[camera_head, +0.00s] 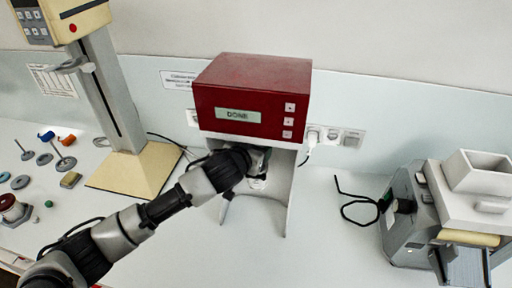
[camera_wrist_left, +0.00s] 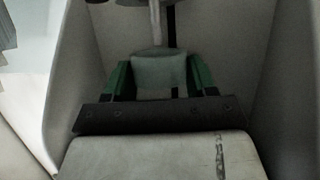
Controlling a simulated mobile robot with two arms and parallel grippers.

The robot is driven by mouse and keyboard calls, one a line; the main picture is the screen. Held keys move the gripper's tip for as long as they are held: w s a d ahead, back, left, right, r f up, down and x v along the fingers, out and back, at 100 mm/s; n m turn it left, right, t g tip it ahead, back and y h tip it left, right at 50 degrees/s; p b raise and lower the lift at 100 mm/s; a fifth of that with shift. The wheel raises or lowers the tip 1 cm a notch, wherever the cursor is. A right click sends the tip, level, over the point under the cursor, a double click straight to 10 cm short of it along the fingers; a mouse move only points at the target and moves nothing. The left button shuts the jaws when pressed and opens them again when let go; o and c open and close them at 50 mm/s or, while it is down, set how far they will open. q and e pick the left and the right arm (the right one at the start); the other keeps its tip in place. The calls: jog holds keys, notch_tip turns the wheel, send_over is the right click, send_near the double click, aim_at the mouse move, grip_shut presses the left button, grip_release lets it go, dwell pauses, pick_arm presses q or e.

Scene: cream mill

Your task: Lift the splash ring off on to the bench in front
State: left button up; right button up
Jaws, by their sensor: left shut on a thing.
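A red-topped mixer (camera_head: 252,92) stands at mid-bench, its display reading DONE. My left gripper (camera_head: 258,180) reaches into the open bay under its red head. In the left wrist view its green-padded fingers (camera_wrist_left: 160,78) are shut on a pale, smooth, round-walled piece (camera_wrist_left: 158,74), seemingly the splash ring. A thin shaft (camera_wrist_left: 156,22) comes down from above to its top. The lower part of the piece is hidden behind the gripper's dark bar. I cannot tell if it is clear of what is under it. My right gripper is not in view.
The bay's grey side walls (camera_head: 287,198) stand close on both sides of the gripper. A roller mill with a white hopper (camera_head: 478,172) stands at right. A beige-based stand (camera_head: 136,170) and small parts are at left. The bench in front of the mixer (camera_head: 285,262) is clear.

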pick_arm(q)
jog(key=s+a, duration=0.1)
jog(key=s, duration=0.5)
jog(key=shift+s+a, duration=0.2)
dwell(0.4)
